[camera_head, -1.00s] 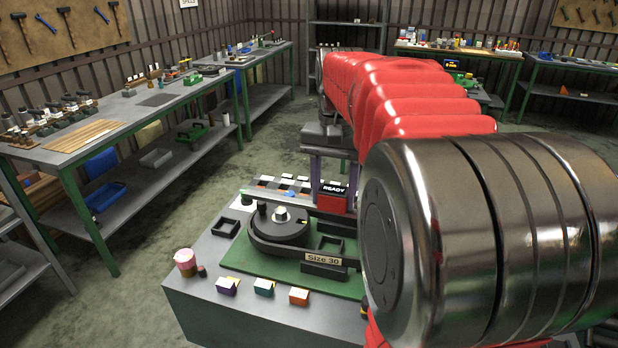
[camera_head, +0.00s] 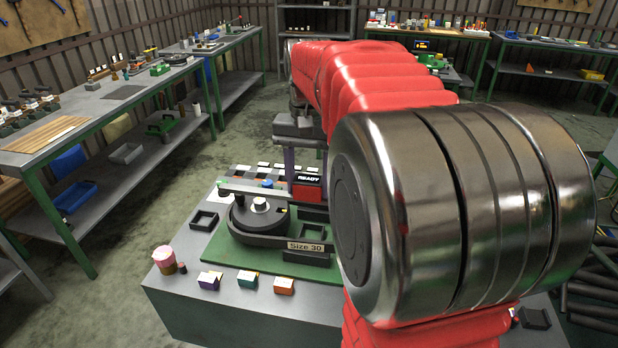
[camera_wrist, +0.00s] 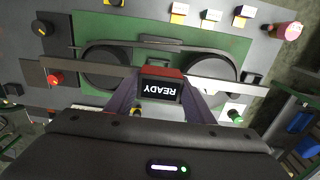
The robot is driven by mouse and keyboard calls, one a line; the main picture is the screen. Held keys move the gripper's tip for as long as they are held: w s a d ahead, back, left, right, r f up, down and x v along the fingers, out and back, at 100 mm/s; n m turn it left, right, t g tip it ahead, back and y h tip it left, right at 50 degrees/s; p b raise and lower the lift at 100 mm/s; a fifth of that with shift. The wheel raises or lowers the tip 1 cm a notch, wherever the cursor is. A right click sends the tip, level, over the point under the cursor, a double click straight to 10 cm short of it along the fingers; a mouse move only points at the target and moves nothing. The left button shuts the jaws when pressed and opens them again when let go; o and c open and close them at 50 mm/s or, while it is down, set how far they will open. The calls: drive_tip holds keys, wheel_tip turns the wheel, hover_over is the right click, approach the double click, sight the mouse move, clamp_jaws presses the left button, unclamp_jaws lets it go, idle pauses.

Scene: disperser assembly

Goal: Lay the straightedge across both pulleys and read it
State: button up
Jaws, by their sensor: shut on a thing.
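My gripper (camera_wrist: 161,88) is shut on the red block of the straightedge, whose dark display reads READY; it also shows in the head view (camera_head: 306,178). The straightedge (camera_wrist: 222,88) is a long thin metal bar reaching out to both sides of the block. In the wrist view it passes over the left pulley (camera_wrist: 107,68) and the right pulley (camera_wrist: 212,66), two dark discs inside a belt. In the head view the bar (camera_head: 250,189) appears behind the near pulley (camera_head: 257,216); my arm hides the other. I cannot tell whether the bar touches them.
The pulleys sit on a green plate (camera_head: 232,252) marked Size 30 (camera_head: 305,247). Purple (camera_head: 209,281), teal (camera_head: 247,280) and orange (camera_head: 284,286) blocks stand along its front. A pink-topped jar (camera_head: 164,259) and a black tray (camera_head: 204,220) are at the left.

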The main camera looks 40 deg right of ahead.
sight(308, 180)
wheel_tip(308, 180, down, 7)
idle(1.2)
drive_tip(key=o, duration=1.6)
drive_tip(key=shift+f, duration=0.1)
wheel_tip(308, 180, up, 14)
drive_tip(key=shift+f, duration=0.1)
idle(0.6)
